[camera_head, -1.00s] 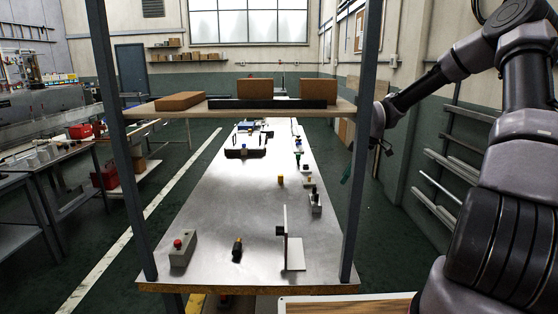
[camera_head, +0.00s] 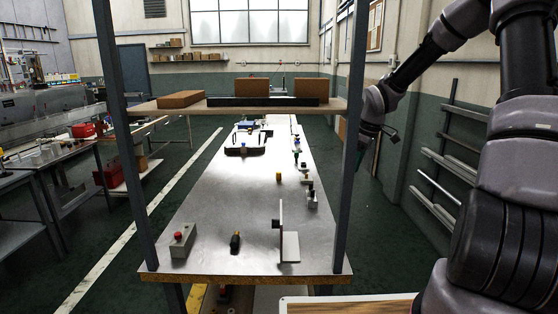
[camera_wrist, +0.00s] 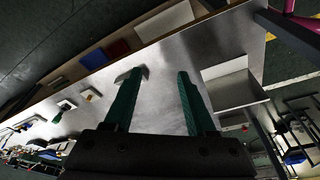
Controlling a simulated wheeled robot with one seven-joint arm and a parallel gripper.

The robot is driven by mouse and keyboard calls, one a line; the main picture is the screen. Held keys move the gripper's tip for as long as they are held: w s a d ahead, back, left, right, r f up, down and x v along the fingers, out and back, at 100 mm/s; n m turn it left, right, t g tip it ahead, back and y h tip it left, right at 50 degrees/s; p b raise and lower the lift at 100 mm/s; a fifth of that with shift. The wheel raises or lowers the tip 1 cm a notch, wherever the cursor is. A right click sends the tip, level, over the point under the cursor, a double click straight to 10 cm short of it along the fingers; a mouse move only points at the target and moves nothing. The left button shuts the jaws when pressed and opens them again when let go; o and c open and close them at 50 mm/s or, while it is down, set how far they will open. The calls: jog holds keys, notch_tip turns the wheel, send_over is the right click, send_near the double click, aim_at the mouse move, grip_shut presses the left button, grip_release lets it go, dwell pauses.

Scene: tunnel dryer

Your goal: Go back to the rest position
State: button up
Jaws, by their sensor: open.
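My gripper (camera_wrist: 157,75) shows in the wrist view with two green fingers spread apart and nothing between them. The metal-topped table (camera_wrist: 160,105) lies beyond the fingers in that view. In the head view my gripper is at the right, beside the right post (camera_head: 348,150) of the shelf frame. Its fingers are hard to make out there. The long table (camera_head: 200,210) stretches away to the left of it.
A shelf (camera_head: 150,108) with brown boxes (camera_head: 253,87) crosses above the table. On the table are a grey box with a red button (camera_head: 182,241), a dark and yellow item (camera_head: 235,242) and an upright white plate (camera_head: 288,246). Metal rails (camera_head: 440,189) line the right wall.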

jog(key=s+r+m+t, duration=0.5)
jog(key=s+r+m, duration=1)
jog(key=s+r, duration=0.9)
jog(key=s, duration=0.4)
jog(key=shift+r+m+t, duration=0.25)
jog(key=shift+m+t, duration=0.05)
jog(key=shift+m, duration=0.1)
